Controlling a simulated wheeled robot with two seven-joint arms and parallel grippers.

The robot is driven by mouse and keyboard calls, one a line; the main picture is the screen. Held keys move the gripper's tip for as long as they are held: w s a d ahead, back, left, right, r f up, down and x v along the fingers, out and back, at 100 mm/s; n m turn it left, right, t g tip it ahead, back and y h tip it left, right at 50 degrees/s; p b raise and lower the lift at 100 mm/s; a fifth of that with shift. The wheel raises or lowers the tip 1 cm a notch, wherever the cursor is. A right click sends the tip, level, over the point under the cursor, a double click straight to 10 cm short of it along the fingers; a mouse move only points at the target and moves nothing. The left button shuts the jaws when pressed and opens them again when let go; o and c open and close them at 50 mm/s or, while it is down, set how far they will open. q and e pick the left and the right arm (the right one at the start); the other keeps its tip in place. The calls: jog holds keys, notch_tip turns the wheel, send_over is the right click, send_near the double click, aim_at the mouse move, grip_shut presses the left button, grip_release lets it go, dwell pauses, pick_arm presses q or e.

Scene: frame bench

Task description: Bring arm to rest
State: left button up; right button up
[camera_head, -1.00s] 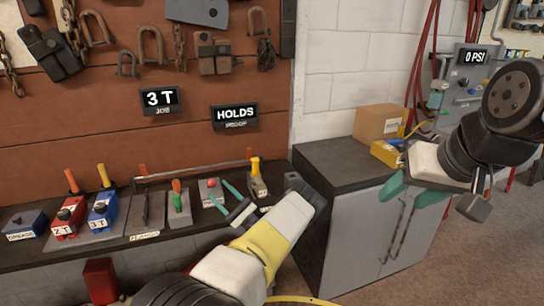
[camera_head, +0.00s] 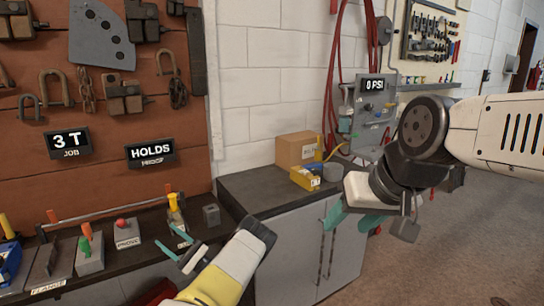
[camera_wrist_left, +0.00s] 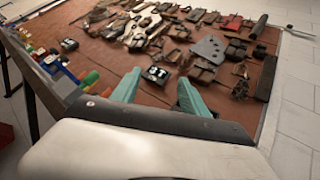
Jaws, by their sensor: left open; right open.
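My left gripper (camera_head: 180,245) has teal fingers spread apart with nothing between them. In the head view it hangs in front of the dark bench, near the yellow-handled tool. In the left wrist view its two teal fingers (camera_wrist_left: 158,92) are apart and point toward the brown tool board (camera_wrist_left: 215,60). My right gripper (camera_head: 350,218) also has teal fingers apart and empty. It hangs in front of the grey cabinet, with my right arm coming in from the right edge.
A grey cabinet (camera_head: 290,262) bears a cardboard box (camera_head: 294,150) and a yellow bin (camera_head: 305,178). Open floor (camera_head: 480,240) lies at the right.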

pick_arm(q)
jog(key=s+a+r+n+g+h, duration=0.4)
jog(key=s+r+n+g+h, duration=0.75)
jog(key=h, duration=0.35)
jog(key=s+d+r+t+h, duration=0.6)
jog(key=s+d+r, duration=0.2)
jog(key=d, duration=0.4)
jog(key=s+d+r+t+h, duration=0.7)
jog(key=s+d+r, duration=0.1)
jog(key=d, duration=0.4)
jog(key=shift+s+d+r+h, duration=0.15)
jog(key=shift+s+d+h, duration=0.15)
jog(key=shift+s, duration=0.5)
jog(key=shift+t, duration=0.25)
